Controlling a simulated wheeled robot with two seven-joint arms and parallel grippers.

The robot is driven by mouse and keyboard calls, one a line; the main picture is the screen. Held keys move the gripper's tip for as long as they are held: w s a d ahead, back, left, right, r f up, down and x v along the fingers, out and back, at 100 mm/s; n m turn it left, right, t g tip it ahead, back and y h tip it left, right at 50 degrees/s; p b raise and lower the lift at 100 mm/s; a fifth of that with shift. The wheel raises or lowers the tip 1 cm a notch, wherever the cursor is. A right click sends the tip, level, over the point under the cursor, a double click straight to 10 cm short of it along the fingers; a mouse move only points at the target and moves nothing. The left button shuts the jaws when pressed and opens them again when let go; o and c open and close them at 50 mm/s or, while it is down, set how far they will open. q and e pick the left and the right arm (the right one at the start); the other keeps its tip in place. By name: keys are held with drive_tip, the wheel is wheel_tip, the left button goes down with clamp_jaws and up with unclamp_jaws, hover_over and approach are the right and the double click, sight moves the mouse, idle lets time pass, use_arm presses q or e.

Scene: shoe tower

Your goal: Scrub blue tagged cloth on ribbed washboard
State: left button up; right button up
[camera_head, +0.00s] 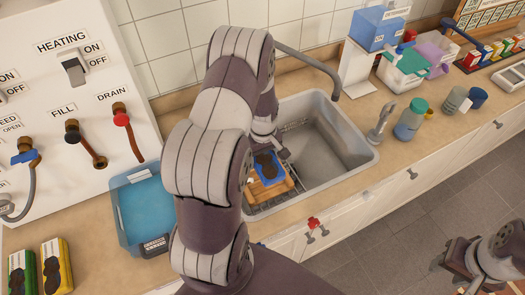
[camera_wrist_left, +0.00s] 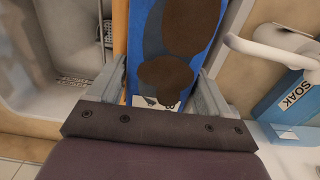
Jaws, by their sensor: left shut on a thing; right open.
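The blue cloth (camera_head: 269,165) with dark brown stains lies against the wooden washboard (camera_head: 268,191) in the sink. My left gripper (camera_head: 266,140) reaches down to the cloth. In the left wrist view its two fingers (camera_wrist_left: 160,95) stand on either side of the blue cloth (camera_wrist_left: 150,45), shut on it; a small white patch shows at the cloth's lower edge. A strip of the washboard (camera_wrist_left: 119,40) shows beside the cloth. Most of the ribs are hidden. My right gripper (camera_head: 458,262) is open and empty over the floor at the lower right.
The grey sink (camera_head: 342,150) surrounds the washboard.

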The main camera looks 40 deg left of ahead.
use_arm(q)
wheel_tip(320, 180, down, 8)
drive_tip(key=b, duration=0.6)
drive_tip(key=shift+w+a, duration=0.15)
drive_tip(key=shift+f+b, duration=0.35)
drive_tip(key=shift+f, duration=0.2)
drive_tip(key=shift+w, duration=0.1)
drive_tip(key=shift+f+b, duration=0.35)
drive_tip(key=shift+f, duration=0.1)
drive_tip(key=shift+a, duration=0.1)
